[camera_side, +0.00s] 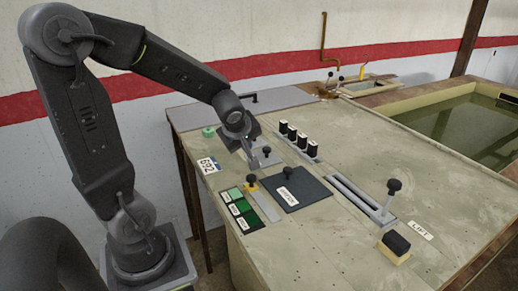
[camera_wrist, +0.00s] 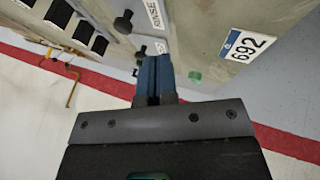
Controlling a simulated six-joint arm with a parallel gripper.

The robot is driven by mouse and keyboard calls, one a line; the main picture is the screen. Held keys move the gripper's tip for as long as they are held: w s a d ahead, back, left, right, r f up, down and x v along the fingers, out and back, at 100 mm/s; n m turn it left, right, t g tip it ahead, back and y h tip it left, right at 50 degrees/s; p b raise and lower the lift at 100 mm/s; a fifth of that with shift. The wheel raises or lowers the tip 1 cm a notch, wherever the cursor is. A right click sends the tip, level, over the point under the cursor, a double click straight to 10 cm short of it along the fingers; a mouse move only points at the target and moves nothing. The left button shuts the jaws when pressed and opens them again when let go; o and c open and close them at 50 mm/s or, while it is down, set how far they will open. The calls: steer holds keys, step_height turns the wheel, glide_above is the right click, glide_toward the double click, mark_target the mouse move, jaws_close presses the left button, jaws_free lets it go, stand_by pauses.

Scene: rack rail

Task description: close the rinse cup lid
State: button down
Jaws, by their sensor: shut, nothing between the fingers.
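In the side view my gripper (camera_side: 251,161) is low over the far left part of the bench. It is shut, with nothing between its fingers. In the wrist view its blue fingers (camera_wrist: 152,62) are together. Just right of it in the side view is a black knob (camera_side: 266,150) by a pale plate, partly hidden by the gripper. A black knob (camera_wrist: 123,22) also shows in the wrist view, beside a label reading RINSE (camera_wrist: 155,14). I cannot tell whether the lid here is open or closed.
Several black blocks (camera_side: 291,131) stand in a row behind the knob. A dark knobbed panel (camera_side: 299,188), green pads (camera_side: 240,208) and a slotted lever (camera_side: 391,198) are nearer. A green piece (camera_side: 208,132) lies at the left edge. A water basin (camera_side: 450,125) is at right.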

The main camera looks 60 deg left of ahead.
mark_target(262, 156)
steer(key=x, duration=0.5)
steer(key=w, duration=0.3)
steer(key=shift+a+f, duration=0.25)
steer(key=shift+f, duration=0.1)
steer(key=shift+w+a, duration=0.1)
steer(key=shift+w, duration=0.4)
